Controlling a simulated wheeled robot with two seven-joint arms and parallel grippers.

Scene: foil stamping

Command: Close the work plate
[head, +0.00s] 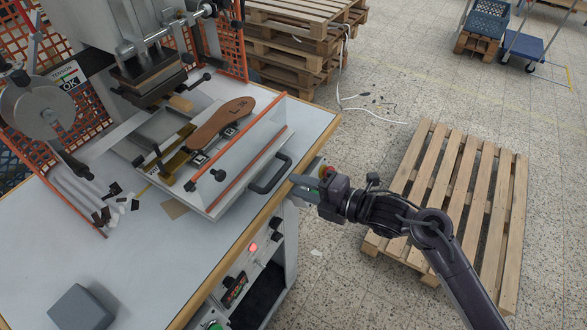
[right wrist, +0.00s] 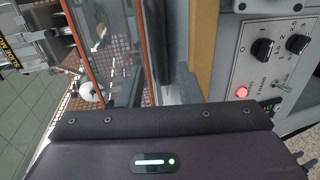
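The work plate (head: 222,190) is a light tray sticking out of the stamping press toward the table's front edge. A clear guard with orange edges (head: 238,165) stands over it. A brown leather piece (head: 218,124) lies on it. Its black bar handle (head: 268,178) faces the front edge. My right gripper (head: 296,186) is just right of the handle, near the table edge, fingers pointing toward it. In the right wrist view its fingers (right wrist: 158,88) are apart, so it looks open; whether they touch the handle is unclear. My left gripper is not in view.
The press head (head: 148,72) hangs behind the plate. A grey block (head: 82,308) and dark scraps (head: 115,198) lie on the white table (head: 130,265). A control panel with a red light (head: 253,247) is below the edge. A wooden pallet (head: 455,190) lies on the floor at right.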

